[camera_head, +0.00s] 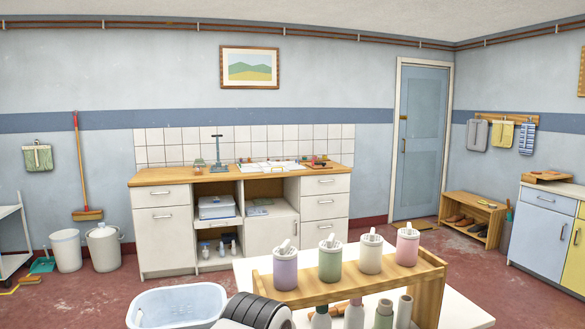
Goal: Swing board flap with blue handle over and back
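I cannot make out a board flap with a blue handle in the head view. A white flat surface (462,308) shows at the bottom right under a wooden rack, but I cannot tell whether it is part of a board. Neither of my grippers is in view.
The wooden rack (428,297) holds several lidded, coloured canisters and stands close in front. A pale blue tub (180,300) is at its left. A wooden-topped counter (160,178) lines the back wall. Red floor (100,298) is open at left; a blue door (420,145) is back right.

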